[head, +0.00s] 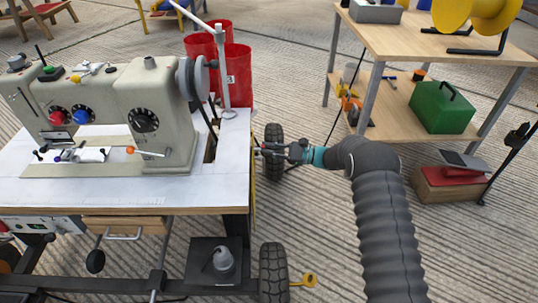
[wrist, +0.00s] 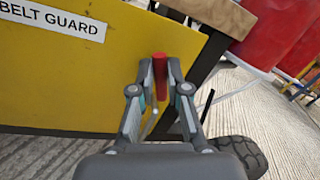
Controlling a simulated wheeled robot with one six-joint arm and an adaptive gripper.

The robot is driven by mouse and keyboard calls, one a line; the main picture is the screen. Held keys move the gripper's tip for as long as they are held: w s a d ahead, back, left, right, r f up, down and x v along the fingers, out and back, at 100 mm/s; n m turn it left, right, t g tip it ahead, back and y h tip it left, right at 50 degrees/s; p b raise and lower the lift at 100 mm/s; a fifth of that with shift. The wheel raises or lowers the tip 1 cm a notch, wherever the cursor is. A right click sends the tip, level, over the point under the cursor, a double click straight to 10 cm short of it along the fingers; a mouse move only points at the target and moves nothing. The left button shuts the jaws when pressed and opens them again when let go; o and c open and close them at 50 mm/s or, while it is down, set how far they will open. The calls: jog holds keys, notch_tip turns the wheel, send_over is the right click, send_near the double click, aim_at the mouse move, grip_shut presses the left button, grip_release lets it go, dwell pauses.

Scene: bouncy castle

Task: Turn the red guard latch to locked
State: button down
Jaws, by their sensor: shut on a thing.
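The red guard latch (wrist: 160,75) stands upright between my gripper's fingertips (wrist: 160,82) in the wrist view. It sits near the right edge of the yellow belt guard (wrist: 75,75). In the head view my gripper (head: 262,150) reaches left to the right end of the sewing machine table, where the guard shows only as a thin yellow edge (head: 253,190). The latch is too small there to read its position.
The sewing machine (head: 150,115) stands on the white table (head: 215,185). Red bins (head: 238,75) stand behind it. A wooden shelf unit (head: 410,40) with a green box (head: 443,107) stands at the right. Floor between is mostly clear.

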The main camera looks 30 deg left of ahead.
jog(key=n+g, duration=0.1)
jog(key=n, duration=0.4)
jog(key=f+n+g, duration=0.1)
jog(key=n, duration=0.4)
jog(key=n+g, duration=0.1)
jog(key=n, duration=0.4)
jog(key=shift+s+d+f+g+b, duration=0.1)
jog(key=shift+s+f+g+b, duration=0.1)
jog(key=shift+g+b, duration=0.15)
jog(key=c, duration=1.2)
grip_release()
jog(key=shift+o, duration=0.2)
jog(key=v, duration=1.2)
